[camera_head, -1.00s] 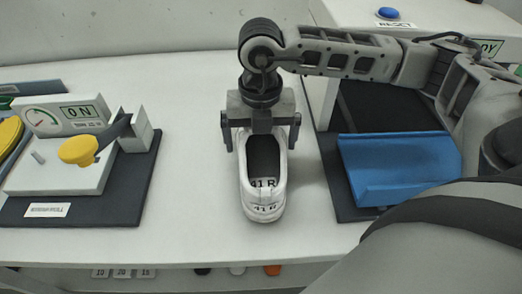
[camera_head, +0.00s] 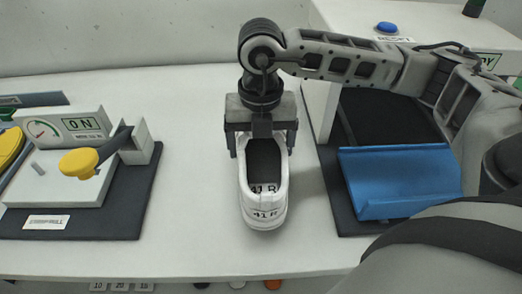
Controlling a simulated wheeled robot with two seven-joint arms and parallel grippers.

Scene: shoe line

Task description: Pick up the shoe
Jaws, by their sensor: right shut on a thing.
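A white shoe (camera_head: 264,214) with a dark inside stands on the white table (camera_head: 190,190) in the middle of the view. It is marked "41 R" at its near end and on the insole. My right gripper (camera_head: 262,145) comes down from above, with a finger on each side of the shoe's far part, and is shut on it. The fingers and gripper body hide the shoe's far end. I cannot tell whether the sole touches the table. My left gripper is not in view.
At left stands a machine (camera_head: 60,180) marked "ON" with a yellow-knobbed lever (camera_head: 80,162) on a dark base. At right a blue tilted tray (camera_head: 395,182) sits on a dark base, beside a white housing with a blue button (camera_head: 387,27). Table around the shoe is clear.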

